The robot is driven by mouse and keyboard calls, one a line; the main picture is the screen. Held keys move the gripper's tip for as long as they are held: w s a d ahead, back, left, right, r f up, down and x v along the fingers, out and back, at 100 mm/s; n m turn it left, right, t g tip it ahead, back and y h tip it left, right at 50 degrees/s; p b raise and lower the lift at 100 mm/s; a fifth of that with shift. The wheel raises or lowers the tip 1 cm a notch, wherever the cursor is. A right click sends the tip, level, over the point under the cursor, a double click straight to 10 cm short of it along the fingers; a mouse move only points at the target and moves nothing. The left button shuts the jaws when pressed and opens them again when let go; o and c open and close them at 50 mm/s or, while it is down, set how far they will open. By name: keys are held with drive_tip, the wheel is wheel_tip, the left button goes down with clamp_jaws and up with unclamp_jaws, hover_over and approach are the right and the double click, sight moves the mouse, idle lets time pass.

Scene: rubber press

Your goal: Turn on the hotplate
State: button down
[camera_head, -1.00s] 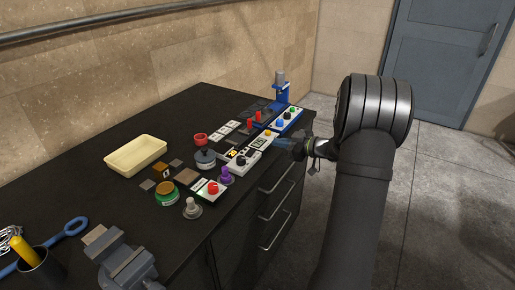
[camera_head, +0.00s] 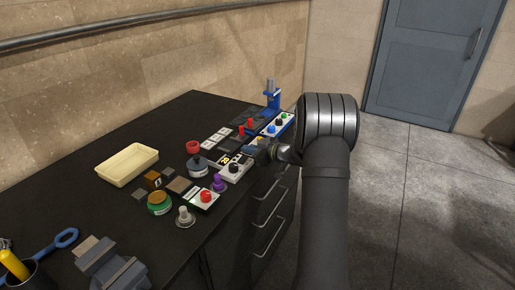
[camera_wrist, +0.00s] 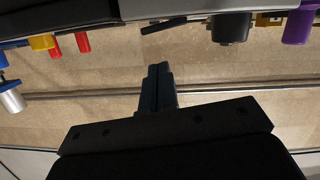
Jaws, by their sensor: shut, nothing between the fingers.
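No object is clearly labelled as the hotplate. A pale control box with a black knob and a yellow marking (camera_head: 235,168) stands near the right edge of the dark bench. My gripper (camera_head: 262,148) is just right of and beyond this box, small and partly hidden by my wrist in the head view. In the wrist view my gripper (camera_wrist: 158,72) has its two dark fingers together, with nothing between them. A black knob (camera_wrist: 231,28) shows upside down at upper right there, apart from the fingertips.
A blue-framed panel with buttons (camera_head: 277,126) and red levers (camera_head: 246,128) are beyond my gripper. A purple knob (camera_head: 218,184), red button (camera_head: 206,196) and metal-capped piece (camera_head: 185,217) stand nearer. A cream tray (camera_head: 127,166) is left. Drawer handles (camera_head: 270,236) project below.

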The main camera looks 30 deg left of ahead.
sight(250, 161)
drive_tip(key=shift+w+f, duration=0.2)
drive_tip(key=shift+f, duration=1.1)
drive_tip(key=shift+w+f+m, duration=0.2)
drive_tip(key=shift+f+m, duration=0.2)
drive_tip(key=shift+r, duration=0.1)
drive_tip(key=r, duration=0.3)
drive_tip(key=d+r, duration=0.1)
drive_tip(key=shift+w+r, duration=0.15)
drive_tip(key=shift+w, duration=0.2)
drive_tip(key=v, duration=0.9)
drive_tip(key=shift+w, duration=0.25)
